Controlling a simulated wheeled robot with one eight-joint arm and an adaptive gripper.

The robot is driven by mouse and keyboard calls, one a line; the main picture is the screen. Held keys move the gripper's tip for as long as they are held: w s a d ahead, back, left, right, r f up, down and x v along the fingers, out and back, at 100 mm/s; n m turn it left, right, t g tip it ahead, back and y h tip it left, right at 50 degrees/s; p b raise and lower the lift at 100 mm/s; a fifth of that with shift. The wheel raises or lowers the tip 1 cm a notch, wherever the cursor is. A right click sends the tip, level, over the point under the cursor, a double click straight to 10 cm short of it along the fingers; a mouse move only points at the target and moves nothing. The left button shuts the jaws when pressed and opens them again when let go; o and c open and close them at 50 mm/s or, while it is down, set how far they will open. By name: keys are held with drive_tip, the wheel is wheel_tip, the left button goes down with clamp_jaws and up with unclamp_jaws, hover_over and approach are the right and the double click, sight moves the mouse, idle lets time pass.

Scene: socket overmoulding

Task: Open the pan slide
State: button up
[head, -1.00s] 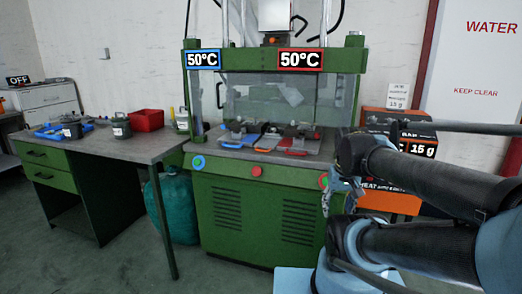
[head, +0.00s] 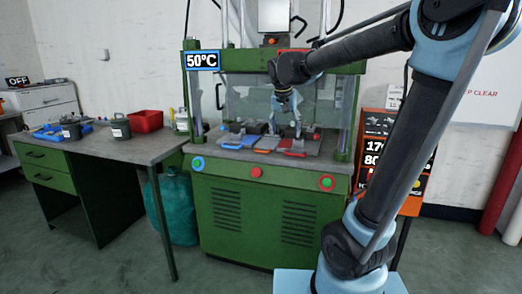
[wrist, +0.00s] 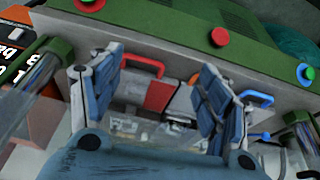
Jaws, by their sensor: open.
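The green press (head: 255,210) stands in the middle of the head view. I cannot tell which is the pan slide. My gripper (head: 287,130) is inside the press opening, above the bed on the red side. In the wrist view my gripper (wrist: 162,62) is open, with its blue fingers spread and nothing seen between them. The red handle (wrist: 140,62) shows beyond the fingers and the blue handle (wrist: 252,97) beside the right finger.
The press has posts at its sides and a red button (head: 256,171) on its front. An orange unit (head: 413,205) stands to its right, partly behind my arm. A table (head: 150,150) at left holds pots and a red bin (head: 146,120). Floor in front is clear.

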drive_tip(key=w+a+r, duration=0.3)
drive_tip(key=w+a, duration=0.4)
drive_tip(key=a, duration=0.5)
approach(261, 154)
drive_tip(key=shift+m+t, duration=0.3)
drive_tip(key=x, duration=0.6)
drive_tip(key=shift+w+d+f, duration=0.15)
drive_tip(key=shift+w, duration=0.25)
drive_tip(key=shift+s, duration=0.15)
clamp_jaws()
